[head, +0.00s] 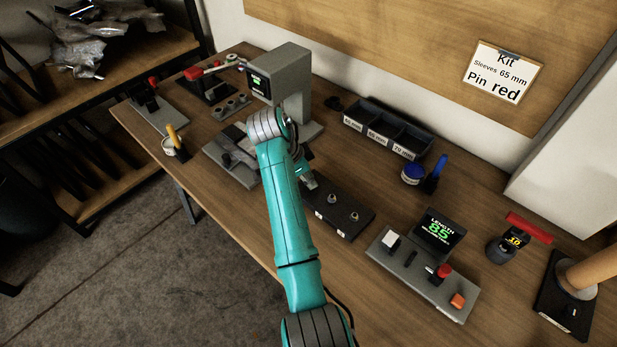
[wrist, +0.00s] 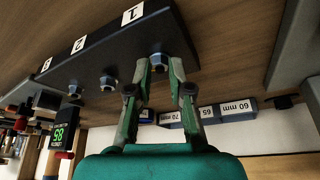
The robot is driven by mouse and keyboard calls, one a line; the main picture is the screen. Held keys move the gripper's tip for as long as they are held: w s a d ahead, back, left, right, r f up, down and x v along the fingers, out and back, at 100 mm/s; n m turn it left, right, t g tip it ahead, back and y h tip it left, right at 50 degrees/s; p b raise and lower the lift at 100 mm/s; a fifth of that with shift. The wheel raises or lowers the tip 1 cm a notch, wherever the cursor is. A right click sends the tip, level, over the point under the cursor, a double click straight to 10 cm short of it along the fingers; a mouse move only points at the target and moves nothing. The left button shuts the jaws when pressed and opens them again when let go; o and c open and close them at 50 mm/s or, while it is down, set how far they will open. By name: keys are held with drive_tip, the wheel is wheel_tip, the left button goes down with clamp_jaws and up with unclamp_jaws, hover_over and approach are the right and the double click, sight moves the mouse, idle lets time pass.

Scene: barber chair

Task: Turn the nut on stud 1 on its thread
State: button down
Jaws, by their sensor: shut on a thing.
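The dark stud block (wrist: 120,48) fills the top of the wrist view, which is upside down, with labels 1, 2 and 3 on its edge. The nut on stud 1 (wrist: 158,61) sits between the fingertips of my gripper (wrist: 160,66), which is shut on it. The nut on stud 2 (wrist: 107,82) and the nut on stud 3 (wrist: 75,90) stand free beside it. In the head view the block (head: 340,211) shows with two of its nuts; my arm hides the stud 1 end and most of my gripper.
Behind the block is a bin row (head: 385,133) labelled with lengths. A length gauge reading 85 (head: 437,230) stands to the right, a grey press (head: 285,75) behind left. A blue-handled tool (head: 437,172) stands close behind the block. Bare table lies in front of the block.

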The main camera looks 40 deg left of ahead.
idle(0.3)
drive_tip(key=c, duration=1.1)
unclamp_jaws()
drive_tip(key=shift+o, duration=0.2)
drive_tip(key=shift+s+a+r, duration=0.1)
drive_tip(key=shift+r, duration=0.1)
drive_tip(key=shift+v, duration=1.15)
drive_tip(key=s+a, duration=0.2)
drive_tip(key=s, duration=0.1)
drive_tip(key=s+a, duration=0.2)
drive_tip(key=s, duration=0.1)
drive_tip(key=s+a, duration=0.2)
drive_tip(key=s, duration=0.2)
drive_tip(key=shift+s+a+r, duration=0.1)
drive_tip(key=shift+s+a, duration=0.05)
drive_tip(key=shift+a, duration=0.05)
